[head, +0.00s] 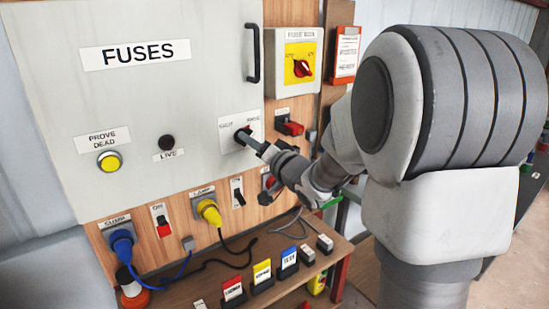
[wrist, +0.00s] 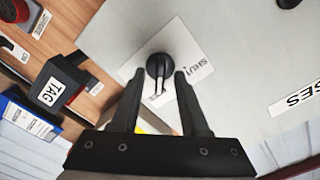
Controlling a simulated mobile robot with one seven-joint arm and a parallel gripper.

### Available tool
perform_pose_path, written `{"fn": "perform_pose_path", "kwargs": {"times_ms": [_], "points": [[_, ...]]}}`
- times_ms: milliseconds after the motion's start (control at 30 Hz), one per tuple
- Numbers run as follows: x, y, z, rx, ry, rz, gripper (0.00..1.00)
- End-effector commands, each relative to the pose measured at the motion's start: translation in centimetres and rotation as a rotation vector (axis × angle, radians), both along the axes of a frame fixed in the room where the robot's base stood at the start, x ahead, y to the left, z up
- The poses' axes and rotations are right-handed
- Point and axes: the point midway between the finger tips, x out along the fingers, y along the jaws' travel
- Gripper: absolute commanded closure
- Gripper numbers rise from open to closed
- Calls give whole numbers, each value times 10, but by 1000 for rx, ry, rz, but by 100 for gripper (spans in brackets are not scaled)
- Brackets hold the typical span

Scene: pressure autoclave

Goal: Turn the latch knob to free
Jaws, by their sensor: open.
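The latch knob (wrist: 158,64) is black and round with a narrow grip, on a white label plate (wrist: 188,45) on the grey fuse cabinet door. The word SHUT reads clearly on the plate in the wrist view; the other word is partly hidden. My gripper (wrist: 157,78) is open, its two dark fingers on either side of the knob's lower part. I cannot tell whether either finger touches it. In the head view my gripper (head: 245,139) reaches the plate (head: 226,128) from the right and covers most of the knob.
The cabinet door (head: 190,85) has a black handle (head: 252,53) at its right. A grey box with a red rotary switch (head: 303,68) stands right of it. Below are a yellow plug (head: 209,211), a blue plug (head: 122,245) and a shelf with several coloured tags (head: 262,273).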

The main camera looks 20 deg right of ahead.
Motion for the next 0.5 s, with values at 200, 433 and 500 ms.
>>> {"fn": "perform_pose_path", "kwargs": {"times_ms": [200,433,500], "points": [[-43,-15,0,-1,-2,-4,55],[-95,-32,1,0,-3,-6,55],[-110,-37,1,0,-3,-6,55]]}}
